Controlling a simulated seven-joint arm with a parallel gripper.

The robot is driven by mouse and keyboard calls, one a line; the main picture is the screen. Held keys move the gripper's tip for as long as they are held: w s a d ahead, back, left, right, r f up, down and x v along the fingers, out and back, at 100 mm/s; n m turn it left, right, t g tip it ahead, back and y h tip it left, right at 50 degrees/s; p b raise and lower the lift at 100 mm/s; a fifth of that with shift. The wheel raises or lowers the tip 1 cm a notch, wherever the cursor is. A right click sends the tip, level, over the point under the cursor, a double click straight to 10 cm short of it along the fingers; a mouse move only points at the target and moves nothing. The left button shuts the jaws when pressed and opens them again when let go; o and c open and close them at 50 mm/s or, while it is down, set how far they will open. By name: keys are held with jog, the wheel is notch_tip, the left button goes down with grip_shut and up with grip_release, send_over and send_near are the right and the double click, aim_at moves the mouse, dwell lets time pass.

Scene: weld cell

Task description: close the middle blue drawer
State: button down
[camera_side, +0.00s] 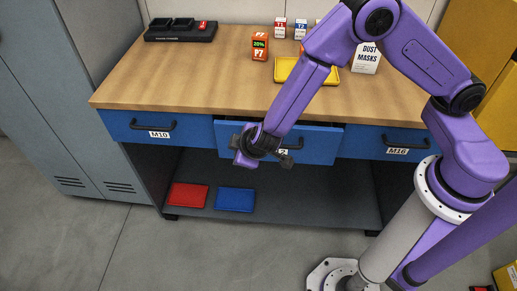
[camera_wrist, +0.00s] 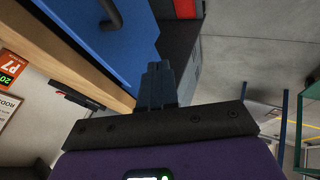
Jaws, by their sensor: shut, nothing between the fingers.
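The middle blue drawer (camera_side: 317,146) stands pulled out a little from the bench, with a dark gap along its top edge. In the wrist view my gripper's dark fingers (camera_wrist: 158,72) are shut together and empty. A blue drawer front (camera_wrist: 75,35) with a dark handle shows left of the fingers there; I cannot tell which drawer it is.
The left drawer (camera_side: 125,128) and right drawer (camera_side: 375,144) look flush with the bench. A red bin (camera_side: 187,196) and blue bin (camera_side: 235,200) lie on the shelf below.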

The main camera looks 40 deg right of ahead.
jog(key=s+d+f+n+t+h, duration=0.1)
jog(key=s+d+f+n+h, duration=0.2)
jog(key=s+n+h, duration=0.35)
jog(key=s+d+f+n+t+h, duration=0.2)
jog(key=s+d+f+n+h, duration=0.15)
jog(key=s+n, duration=0.65)
jog(key=n, duration=0.2)
send_near(295, 143)
jog(key=w+d+f, duration=0.3)
jog(key=d+f, duration=0.1)
jog(key=shift+w+d+r+y, duration=0.15)
jog(key=shift+w+d+y, duration=0.3)
jog(key=shift+w, duration=0.1)
jog(key=shift+w+d+r, duration=0.1)
jog(key=shift+w+d, duration=1.55)
jog(key=shift+d, duration=0.05)
jog(key=shift+a, duration=0.1)
